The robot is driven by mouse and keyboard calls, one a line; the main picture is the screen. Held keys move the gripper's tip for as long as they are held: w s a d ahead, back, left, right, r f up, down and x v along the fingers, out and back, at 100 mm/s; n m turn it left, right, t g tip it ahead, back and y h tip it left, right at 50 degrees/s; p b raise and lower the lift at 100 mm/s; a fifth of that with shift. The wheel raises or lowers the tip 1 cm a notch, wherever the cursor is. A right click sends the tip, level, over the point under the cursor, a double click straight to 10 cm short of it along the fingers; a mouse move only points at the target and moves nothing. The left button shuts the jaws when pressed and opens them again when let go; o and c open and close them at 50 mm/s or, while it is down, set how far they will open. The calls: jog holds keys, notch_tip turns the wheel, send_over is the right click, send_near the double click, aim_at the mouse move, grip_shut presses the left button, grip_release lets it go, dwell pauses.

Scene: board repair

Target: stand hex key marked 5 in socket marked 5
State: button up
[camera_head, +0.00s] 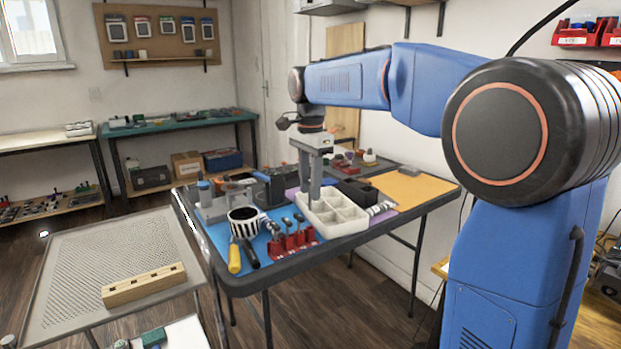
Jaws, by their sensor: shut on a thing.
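My gripper (316,192) points straight down over the white compartment tray (352,235) on the dark-edged work table. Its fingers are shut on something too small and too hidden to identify. A pale wooden block (143,287) with several dark holes in its top lies on the perforated grey cart top at the left; its holes look empty. I cannot read any markings on it or tell which socket is marked 5. No hex key can be told apart for sure, and no number 5 is legible.
On the table (300,266), a striped mug (243,222), a yellow-handled tool (234,258) and a red rack (293,243) with several dark-topped pieces stand left of and in front of the tray. Black bins (358,191) are behind it. The perforated cart top (95,250) is mostly clear.

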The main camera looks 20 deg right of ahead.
jog(key=shift+f, duration=2.3)
jog(key=shift+f, duration=2.05)
dwell(0.7)
jog(key=o, duration=1.3)
jog(key=shift+r, duration=0.1)
jog(key=shift+r, duration=3.4)
